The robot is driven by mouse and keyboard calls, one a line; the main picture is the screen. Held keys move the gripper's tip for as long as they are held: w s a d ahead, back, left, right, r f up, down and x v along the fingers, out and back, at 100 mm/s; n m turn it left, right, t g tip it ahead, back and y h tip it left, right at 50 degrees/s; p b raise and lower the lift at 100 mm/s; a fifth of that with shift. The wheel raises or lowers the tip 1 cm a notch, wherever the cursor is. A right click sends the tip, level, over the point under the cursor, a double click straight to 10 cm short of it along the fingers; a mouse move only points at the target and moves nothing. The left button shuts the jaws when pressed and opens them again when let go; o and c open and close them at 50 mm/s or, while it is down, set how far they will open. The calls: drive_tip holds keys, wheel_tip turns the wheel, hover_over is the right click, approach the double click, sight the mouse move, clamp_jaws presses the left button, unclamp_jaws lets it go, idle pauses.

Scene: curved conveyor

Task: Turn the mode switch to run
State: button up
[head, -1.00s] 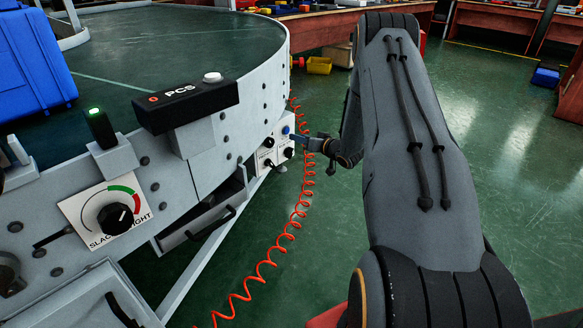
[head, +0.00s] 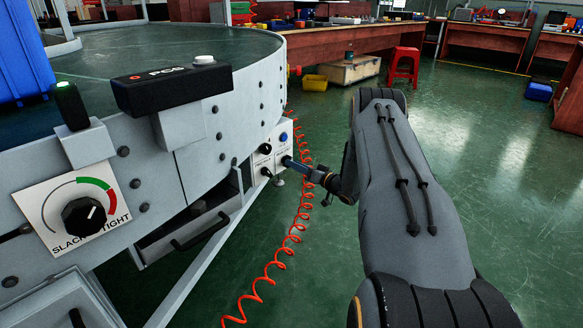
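A small white control box (head: 274,147) is fixed to the side of the curved conveyor. On its face are a black knob (head: 265,149) at upper left, a blue button (head: 283,137) at upper right, a dark control (head: 287,160) at lower right and a small dark switch (head: 266,172) at lower left. The labels are too small to read, so I cannot tell which is the mode switch. My gripper (head: 293,163) reaches in from the right, its tip at the lower-right control. I cannot tell whether it touches or grips it.
A coiled red hose (head: 300,215) hangs beside the box, close to my gripper. A red stool (head: 404,66) stands far back.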

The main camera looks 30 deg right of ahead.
drive_tip(key=shift+x, duration=1.05)
clamp_jaws()
drive_tip(key=shift+n, duration=0.3)
drive_tip(key=n+p, duration=0.3)
drive_tip(key=n, duration=0.8)
drive_tip(key=shift+s+a, duration=0.1)
drive_tip(key=shift+n, duration=0.3)
